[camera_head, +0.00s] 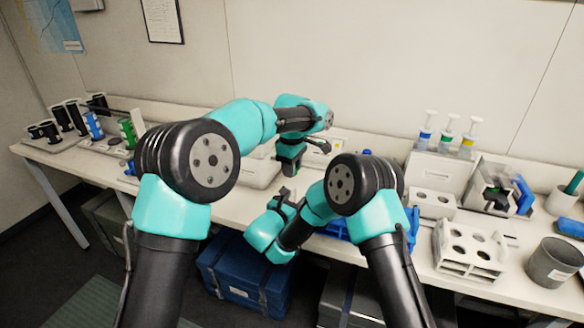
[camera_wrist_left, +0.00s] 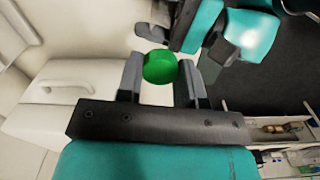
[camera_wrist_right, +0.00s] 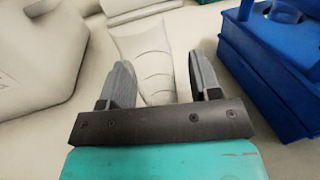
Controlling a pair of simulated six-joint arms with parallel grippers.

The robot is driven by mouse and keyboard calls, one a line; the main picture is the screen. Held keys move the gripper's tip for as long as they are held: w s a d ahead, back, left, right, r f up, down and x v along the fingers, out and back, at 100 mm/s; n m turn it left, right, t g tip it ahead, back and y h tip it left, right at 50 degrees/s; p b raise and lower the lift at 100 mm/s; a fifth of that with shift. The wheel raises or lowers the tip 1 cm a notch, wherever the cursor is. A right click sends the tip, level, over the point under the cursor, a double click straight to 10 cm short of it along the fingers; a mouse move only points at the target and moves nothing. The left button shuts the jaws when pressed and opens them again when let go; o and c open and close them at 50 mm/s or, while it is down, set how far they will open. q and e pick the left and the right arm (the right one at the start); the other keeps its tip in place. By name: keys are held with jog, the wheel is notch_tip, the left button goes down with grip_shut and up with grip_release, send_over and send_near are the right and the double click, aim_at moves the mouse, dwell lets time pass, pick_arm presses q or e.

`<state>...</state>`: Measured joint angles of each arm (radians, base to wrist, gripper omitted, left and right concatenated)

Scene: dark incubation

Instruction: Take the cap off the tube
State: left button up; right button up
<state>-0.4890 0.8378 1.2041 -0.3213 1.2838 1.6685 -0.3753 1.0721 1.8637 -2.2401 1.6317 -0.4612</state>
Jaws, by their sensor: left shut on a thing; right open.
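A round green cap (camera_wrist_left: 160,67) sits between the fingers of my left gripper (camera_head: 289,168) in the left wrist view. The gripper is shut on it. The tube's body under the cap is hidden in that view, and the head view is too small to show it clearly. My right gripper (camera_head: 285,196) is lower in the head view, just below the left one and apart from it.
A blue rack (camera_wrist_right: 285,50) stands close to the right of my right gripper, and a pale device (camera_wrist_right: 50,45) to its left.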

jog(key=v, duration=1.1)
jog(key=shift+s+a, duration=0.25)
jog(key=shift+s, duration=0.1)
